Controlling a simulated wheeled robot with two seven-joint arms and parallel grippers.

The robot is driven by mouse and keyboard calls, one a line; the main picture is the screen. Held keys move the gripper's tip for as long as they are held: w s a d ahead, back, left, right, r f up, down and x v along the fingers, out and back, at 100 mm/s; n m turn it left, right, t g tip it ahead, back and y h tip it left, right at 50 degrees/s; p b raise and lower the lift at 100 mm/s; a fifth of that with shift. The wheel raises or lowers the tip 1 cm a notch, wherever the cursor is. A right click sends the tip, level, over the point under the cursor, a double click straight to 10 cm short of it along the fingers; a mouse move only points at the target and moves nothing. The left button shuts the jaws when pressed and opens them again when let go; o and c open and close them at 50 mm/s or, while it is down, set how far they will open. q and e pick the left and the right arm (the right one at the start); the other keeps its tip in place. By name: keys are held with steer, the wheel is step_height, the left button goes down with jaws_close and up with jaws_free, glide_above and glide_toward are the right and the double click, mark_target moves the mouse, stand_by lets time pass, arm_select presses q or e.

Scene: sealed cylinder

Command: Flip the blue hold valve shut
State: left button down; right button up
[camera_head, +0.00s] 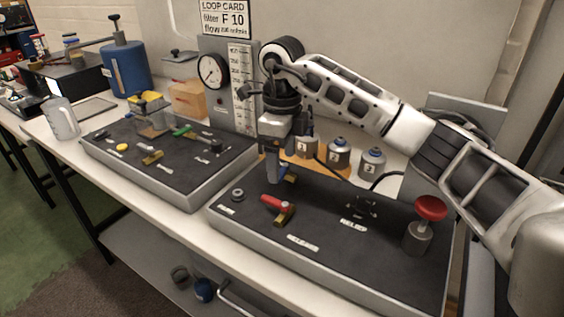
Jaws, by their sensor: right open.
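The blue hold valve's blue handle (274,168) stands roughly upright at the back of the near dark panel (330,250), with a bit of brass beside its base. My right gripper (274,150) reaches in from the right and points down right at the handle's top. Its jaws are open, and the fingertips overlap the handle in the picture. I cannot tell whether they touch it. The gripper hides the upper part of the handle. My left gripper is out of view.
A red-handled brass valve (278,207) lies in front of the blue one. A red mushroom knob (430,208) stands at the panel's right. Numbered canisters (339,154) stand behind. A second panel (165,180) with a green lever (182,131) is left. A gauge (212,70) stands behind.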

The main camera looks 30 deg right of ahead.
steer(key=shift+f, duration=0.8)
steer(key=c, duration=1)
steer(key=shift+o, duration=0.2)
steer(key=shift+w+m, duration=0.1)
steer(key=shift+m, duration=0.4)
steer(key=shift+w+a+m, duration=0.1)
steer(key=shift+m, duration=0.7)
steer(key=o, duration=1)
steer(key=shift+c, duration=0.2)
